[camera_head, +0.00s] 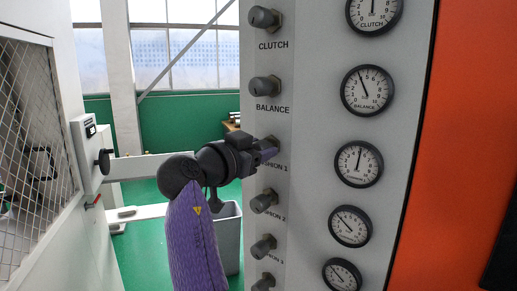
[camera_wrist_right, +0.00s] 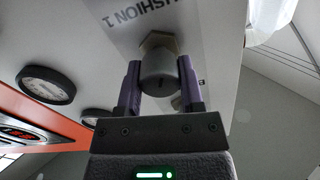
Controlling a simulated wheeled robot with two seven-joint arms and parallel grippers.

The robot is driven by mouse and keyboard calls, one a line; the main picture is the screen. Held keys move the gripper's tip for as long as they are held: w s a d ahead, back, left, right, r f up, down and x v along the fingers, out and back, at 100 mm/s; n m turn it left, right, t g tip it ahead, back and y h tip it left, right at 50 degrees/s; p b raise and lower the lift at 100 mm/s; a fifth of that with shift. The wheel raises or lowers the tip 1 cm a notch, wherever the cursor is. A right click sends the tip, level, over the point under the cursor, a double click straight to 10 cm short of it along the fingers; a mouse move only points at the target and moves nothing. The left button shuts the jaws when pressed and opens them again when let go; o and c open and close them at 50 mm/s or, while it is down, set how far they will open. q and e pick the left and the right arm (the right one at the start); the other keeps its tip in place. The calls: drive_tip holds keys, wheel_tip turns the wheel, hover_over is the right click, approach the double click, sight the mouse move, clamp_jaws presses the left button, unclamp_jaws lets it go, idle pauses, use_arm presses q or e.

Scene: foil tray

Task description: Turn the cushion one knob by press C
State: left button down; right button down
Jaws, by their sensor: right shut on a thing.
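The cushion one knob is hidden by my right gripper (camera_head: 268,150) in the head view, beside a partly covered label. In the right wrist view the grey cylindrical knob (camera_wrist_right: 158,64) sits between the two purple fingers of my right gripper (camera_wrist_right: 159,82), under the "CUSHION 1" lettering. The fingers are shut on it from both sides. The cushion one gauge (camera_head: 358,163) is on the panel to the right of the knob; its needle points nearly straight up. My left gripper is not in view.
The grey press panel (camera_head: 308,130) carries the clutch knob (camera_head: 264,18) and balance knob (camera_head: 265,87) above, and the cushion 2 knob (camera_head: 264,201) and cushion 3 knob (camera_head: 262,247) close below. A grey bin (camera_head: 229,238) stands behind my arm. A mesh guard (camera_head: 30,140) is at left.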

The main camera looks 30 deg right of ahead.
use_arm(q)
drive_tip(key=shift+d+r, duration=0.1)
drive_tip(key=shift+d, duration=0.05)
use_arm(e)
drive_tip(key=shift+r+n+p, duration=0.15)
drive_tip(key=shift+n+p, duration=0.4)
drive_tip(key=shift+n, duration=0.25)
drive_tip(key=n+p, duration=0.2)
drive_tip(key=n, duration=0.1)
drive_tip(key=shift+n, duration=0.3)
drive_tip(key=n+p, duration=0.3)
drive_tip(key=n, duration=0.1)
drive_tip(key=shift+w, duration=0.1)
use_arm(q)
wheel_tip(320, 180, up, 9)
drive_tip(key=p, duration=0.2)
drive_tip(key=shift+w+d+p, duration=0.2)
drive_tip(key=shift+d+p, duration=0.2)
use_arm(e)
drive_tip(key=shift+n, duration=2.4)
drive_tip(key=shift+c, duration=1.1)
unclamp_jaws()
drive_tip(key=shift+a+f, duration=0.15)
drive_tip(key=shift+f, duration=0.05)
